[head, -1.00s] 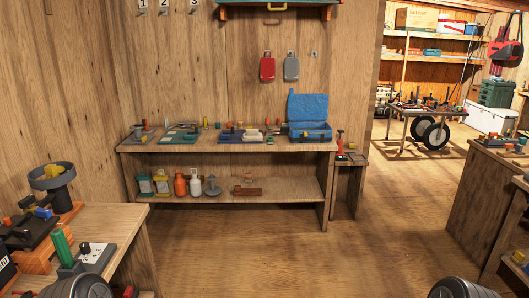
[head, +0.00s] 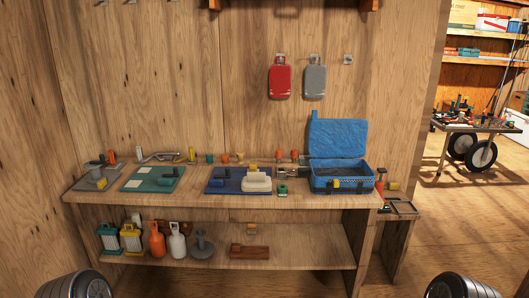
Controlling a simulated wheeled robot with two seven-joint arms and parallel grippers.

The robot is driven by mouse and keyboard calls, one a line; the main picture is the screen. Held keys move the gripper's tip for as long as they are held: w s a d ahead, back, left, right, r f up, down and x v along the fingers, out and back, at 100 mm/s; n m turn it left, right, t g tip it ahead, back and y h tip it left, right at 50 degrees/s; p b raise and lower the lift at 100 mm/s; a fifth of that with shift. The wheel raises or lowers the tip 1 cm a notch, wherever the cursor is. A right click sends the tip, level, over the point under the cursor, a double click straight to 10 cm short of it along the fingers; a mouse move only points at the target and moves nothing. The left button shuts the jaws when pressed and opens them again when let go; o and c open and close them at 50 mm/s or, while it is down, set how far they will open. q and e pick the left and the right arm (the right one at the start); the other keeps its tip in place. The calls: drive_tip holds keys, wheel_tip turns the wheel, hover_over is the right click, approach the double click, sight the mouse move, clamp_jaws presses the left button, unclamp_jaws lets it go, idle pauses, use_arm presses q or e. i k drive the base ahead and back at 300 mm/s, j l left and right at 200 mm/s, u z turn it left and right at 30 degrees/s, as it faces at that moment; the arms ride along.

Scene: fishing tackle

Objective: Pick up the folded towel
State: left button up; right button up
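A small cream-white item (head: 257,182) with a soft, layered shape lies on the right part of a blue mat (head: 222,188) on the workbench; it looks like the folded towel, but it is too small to be sure. A yellow piece (head: 253,168) stands right behind it and a dark blue block sits on the mat to its left. Neither of my grippers is in view. Only rounded dark parts of my arms show at the bottom left and bottom right corners, well apart from the bench.
The workbench (head: 330,202) also holds a green mat (head: 153,179), a grey plate and an open blue tackle box (head: 342,180). Lanterns and bottles stand on its lower shelf (head: 310,240). A low side stand (head: 403,208) adjoins its right end. Open floor lies further right.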

sight(255, 181)
drive_tip(key=i+u, duration=0.35)
drive_tip(key=i, duration=0.2)
drive_tip(key=i+l+u, duration=0.1)
drive_tip(key=i+u, duration=0.2)
drive_tip(key=i, duration=0.2)
drive_tip(key=i+l+u, duration=0.2)
drive_tip(key=i+u, duration=0.15)
drive_tip(key=i, duration=0.15)
drive_tip(key=i+j+u, duration=0.1)
drive_tip(key=i+u, duration=0.85)
drive_tip(key=z, duration=3.7)
drive_tip(key=i+l, duration=0.05)
